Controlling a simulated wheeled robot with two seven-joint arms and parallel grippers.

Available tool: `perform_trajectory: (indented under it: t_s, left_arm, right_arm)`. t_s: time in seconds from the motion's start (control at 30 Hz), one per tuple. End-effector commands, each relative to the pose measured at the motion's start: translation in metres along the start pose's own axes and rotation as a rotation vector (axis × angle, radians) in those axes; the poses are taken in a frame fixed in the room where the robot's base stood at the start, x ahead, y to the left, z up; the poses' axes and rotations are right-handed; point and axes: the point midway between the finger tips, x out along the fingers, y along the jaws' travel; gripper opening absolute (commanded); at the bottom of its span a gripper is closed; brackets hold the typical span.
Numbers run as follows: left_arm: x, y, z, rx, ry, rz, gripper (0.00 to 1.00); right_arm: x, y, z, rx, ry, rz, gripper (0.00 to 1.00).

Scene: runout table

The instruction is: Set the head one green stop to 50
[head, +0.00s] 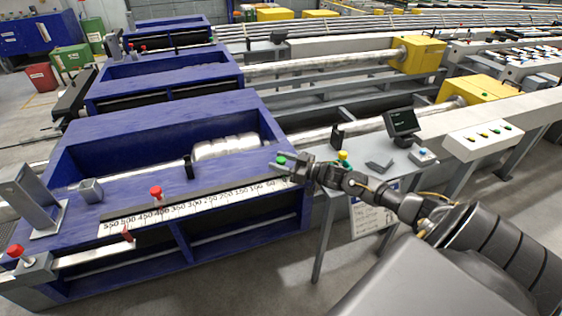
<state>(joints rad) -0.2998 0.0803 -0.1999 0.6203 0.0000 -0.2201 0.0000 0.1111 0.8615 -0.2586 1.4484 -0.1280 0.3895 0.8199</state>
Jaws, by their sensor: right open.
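The nearest blue machine bed (85,150) carries a white scale (200,203) along its front edge, with numbers falling from 550 at the left toward 100 and lower at the right. A green-topped stop (281,159) stands at the right end of the bed, near the low end of the scale. My right gripper (281,168) is open right at this green stop; I cannot tell whether it touches it. The gripper partly hides the stop's base and the scale's right end, so the exact reading is unclear. My left gripper is out of view.
A red-topped stop (156,193) stands farther left along the scale. A red button (15,250) sits at the bed's left corner. A yellow-topped knob (343,156), a small dark screen (403,122) and a white button panel (483,138) are to the right.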

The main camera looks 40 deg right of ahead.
Motion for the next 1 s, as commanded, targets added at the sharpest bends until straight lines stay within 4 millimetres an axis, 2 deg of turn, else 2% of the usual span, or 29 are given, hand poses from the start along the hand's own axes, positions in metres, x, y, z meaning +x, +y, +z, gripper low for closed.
perform_trajectory:
  t_s: [0.03,0.3,0.4,0.6,0.83,1.0]
  left_arm:
    - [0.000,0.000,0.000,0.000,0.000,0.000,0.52]
    - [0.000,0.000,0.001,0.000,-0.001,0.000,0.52]
    - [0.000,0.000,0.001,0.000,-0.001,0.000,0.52]
    - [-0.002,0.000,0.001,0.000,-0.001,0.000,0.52]
    - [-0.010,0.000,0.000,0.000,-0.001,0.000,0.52]
    - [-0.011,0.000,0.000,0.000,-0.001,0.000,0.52]
  right_arm:
    - [0.000,0.000,0.000,0.000,0.000,0.000,0.46]
    - [0.000,0.000,0.000,0.000,0.000,0.000,0.10]
    - [0.000,0.000,0.000,0.000,0.000,0.000,0.00]
    - [0.003,-0.003,-0.001,0.001,0.001,0.000,0.00]
    - [0.029,-0.029,-0.002,0.003,0.004,-0.002,0.00]
    - [0.036,-0.036,-0.001,-0.002,0.000,0.000,0.00]
